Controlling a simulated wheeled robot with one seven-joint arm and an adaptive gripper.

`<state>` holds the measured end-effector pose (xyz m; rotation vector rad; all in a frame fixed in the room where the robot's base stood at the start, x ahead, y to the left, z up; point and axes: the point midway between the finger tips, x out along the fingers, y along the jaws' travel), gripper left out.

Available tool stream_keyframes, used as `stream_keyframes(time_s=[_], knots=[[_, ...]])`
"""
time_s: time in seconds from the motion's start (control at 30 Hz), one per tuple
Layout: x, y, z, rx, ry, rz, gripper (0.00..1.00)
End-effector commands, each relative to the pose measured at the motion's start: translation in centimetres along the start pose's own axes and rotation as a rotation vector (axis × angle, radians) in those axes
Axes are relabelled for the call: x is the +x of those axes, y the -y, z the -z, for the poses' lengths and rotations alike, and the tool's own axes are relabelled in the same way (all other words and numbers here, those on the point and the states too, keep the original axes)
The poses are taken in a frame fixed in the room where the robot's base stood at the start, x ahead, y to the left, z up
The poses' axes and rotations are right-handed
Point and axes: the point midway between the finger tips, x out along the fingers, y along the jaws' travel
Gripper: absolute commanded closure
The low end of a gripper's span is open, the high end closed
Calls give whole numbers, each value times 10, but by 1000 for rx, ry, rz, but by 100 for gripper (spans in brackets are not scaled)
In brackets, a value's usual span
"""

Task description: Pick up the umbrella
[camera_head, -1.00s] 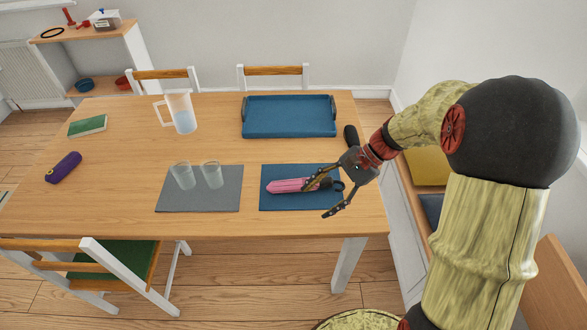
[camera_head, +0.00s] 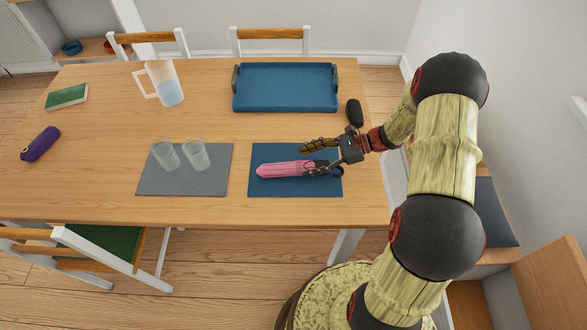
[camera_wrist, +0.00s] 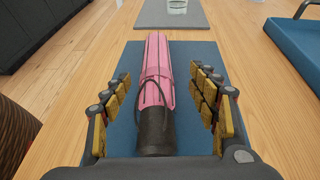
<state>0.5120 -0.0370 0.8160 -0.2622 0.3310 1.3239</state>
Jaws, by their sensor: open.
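The umbrella is a folded pink umbrella (camera_head: 282,169) with a black handle, lying flat on a blue placemat (camera_head: 300,188) near the table's right front. My gripper (camera_head: 318,157) is open at its handle end, with the fingers low over the mat. In the wrist view the umbrella (camera_wrist: 154,74) runs away from me between the two open fingers of my gripper (camera_wrist: 165,95). Its dark handle is closest to my palm. Clear space shows on both sides between the umbrella and the golden finger pads.
A grey placemat (camera_head: 185,184) with two glasses (camera_head: 181,156) lies left of the blue mat. A blue tray (camera_head: 285,88), a pitcher (camera_head: 166,83), a green book (camera_head: 67,96) and a purple case (camera_head: 40,144) are farther off. A dark oval object (camera_head: 354,113) stands behind my gripper.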

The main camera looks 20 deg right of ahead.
Motion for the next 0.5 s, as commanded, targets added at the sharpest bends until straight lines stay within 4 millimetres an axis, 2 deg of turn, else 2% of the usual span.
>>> stream_keyframes(time_s=[0.13, 0.23, 0.5], knots=[[24, -6, 10, 0, 0, -3, 40], [37, -6, 8, -1, 0, -3, 40], [41, -5, 6, -1, -1, -1, 40]])
